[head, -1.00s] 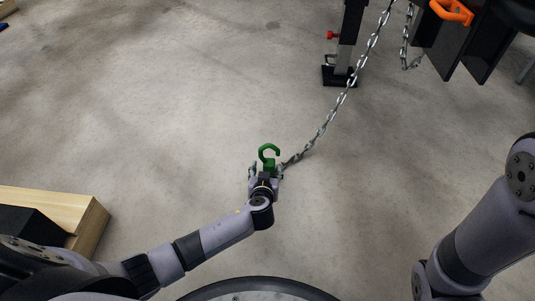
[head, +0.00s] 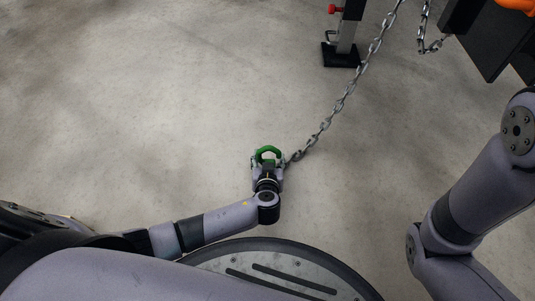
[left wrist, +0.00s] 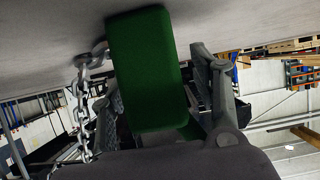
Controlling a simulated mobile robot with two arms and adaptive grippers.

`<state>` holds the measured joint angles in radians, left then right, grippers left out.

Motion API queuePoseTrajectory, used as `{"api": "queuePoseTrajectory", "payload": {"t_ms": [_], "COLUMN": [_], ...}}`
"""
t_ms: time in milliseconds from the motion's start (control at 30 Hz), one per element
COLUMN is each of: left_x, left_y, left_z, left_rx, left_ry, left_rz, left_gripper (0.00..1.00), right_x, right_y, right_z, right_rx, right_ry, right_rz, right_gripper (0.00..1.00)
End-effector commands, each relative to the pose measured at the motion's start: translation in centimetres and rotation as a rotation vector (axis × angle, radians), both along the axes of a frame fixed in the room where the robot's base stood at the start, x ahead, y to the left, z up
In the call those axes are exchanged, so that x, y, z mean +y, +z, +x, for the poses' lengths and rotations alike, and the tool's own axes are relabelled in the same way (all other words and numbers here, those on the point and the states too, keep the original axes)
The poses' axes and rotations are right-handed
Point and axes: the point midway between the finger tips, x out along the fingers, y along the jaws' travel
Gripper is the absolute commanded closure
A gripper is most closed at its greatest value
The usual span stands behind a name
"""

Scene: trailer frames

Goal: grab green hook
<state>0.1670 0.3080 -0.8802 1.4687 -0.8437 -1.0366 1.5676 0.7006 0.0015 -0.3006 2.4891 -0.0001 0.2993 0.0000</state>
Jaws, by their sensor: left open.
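The green hook (head: 267,151) is at the near end of a metal chain (head: 334,112), in the middle of the head view. My left gripper (head: 268,164) is at the hook, with its fingers on either side of the hook's lower part. In the left wrist view the hook's green block (left wrist: 150,70) fills the space in front of the open left gripper (left wrist: 165,95). The chain hangs beside it on the left. Whether the fingers touch the hook is not clear. My right arm shows at the right of the head view, but its gripper is out of frame.
A black and metal stand leg (head: 345,40) with a red knob is on the floor at the top. Dark plates (head: 495,40) with an orange part (head: 517,5) are at the upper right. The concrete floor (head: 140,110) around the hook is clear.

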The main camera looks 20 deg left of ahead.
Motion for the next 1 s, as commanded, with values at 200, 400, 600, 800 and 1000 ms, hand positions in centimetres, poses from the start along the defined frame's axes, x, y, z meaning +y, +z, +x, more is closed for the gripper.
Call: {"api": "queuePoseTrajectory", "payload": {"t_ms": [200,400,600,800,1000], "left_x": [-0.09,-0.08,-0.09,-0.09,-0.07], "left_y": [-0.12,-0.12,-0.12,-0.12,-0.11], "left_z": [-0.2,-0.18,-0.17,-0.16,-0.17], "left_rx": [0.001,0.001,0.001,0.001,0.001], "left_ry": [0.0,0.0,0.0,0.0,0.0], "left_rz": [-0.001,-0.001,-0.001,0.0,0.0], "left_gripper": [0.43,0.52,0.65,0.79,0.92], "right_x": [-0.11,-0.29,-0.25,-0.2,-0.18], "right_y": [-0.07,-0.15,-0.13,-0.1,-0.09], "right_z": [-0.34,-0.99,-0.85,-0.62,-0.52], "right_rx": [-0.007,-0.02,-0.016,-0.012,-0.01], "right_ry": [0.001,0.004,0.004,0.002,0.003], "right_rz": [0.002,0.006,0.005,0.004,0.004], "right_gripper": [0.67,0.67,0.67,0.67,0.67]}}
